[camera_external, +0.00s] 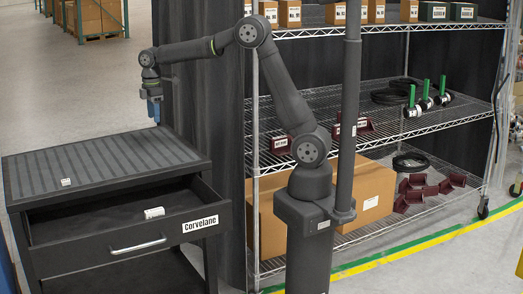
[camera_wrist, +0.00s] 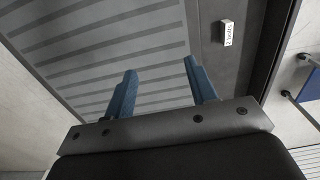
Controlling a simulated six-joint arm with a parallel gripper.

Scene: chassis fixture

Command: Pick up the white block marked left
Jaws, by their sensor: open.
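A small white block (camera_external: 66,182) sits on the front left of the ribbed cart top (camera_external: 110,160). A second white block (camera_external: 154,212) lies inside the open drawer (camera_external: 110,215). Their markings are too small to read in the external view. In the wrist view a small block with a white labelled face (camera_wrist: 228,33) sits on the plain border beside the ribs, near the cart edge; I cannot read its label with certainty. My gripper (camera_external: 153,116) hangs above the far right of the cart top. Its blue fingers (camera_wrist: 161,78) are apart, with nothing between them.
A wire shelf (camera_external: 390,130) with boxes, maroon bins and green-handled parts stands behind my arm. The ribbed cart top is otherwise clear.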

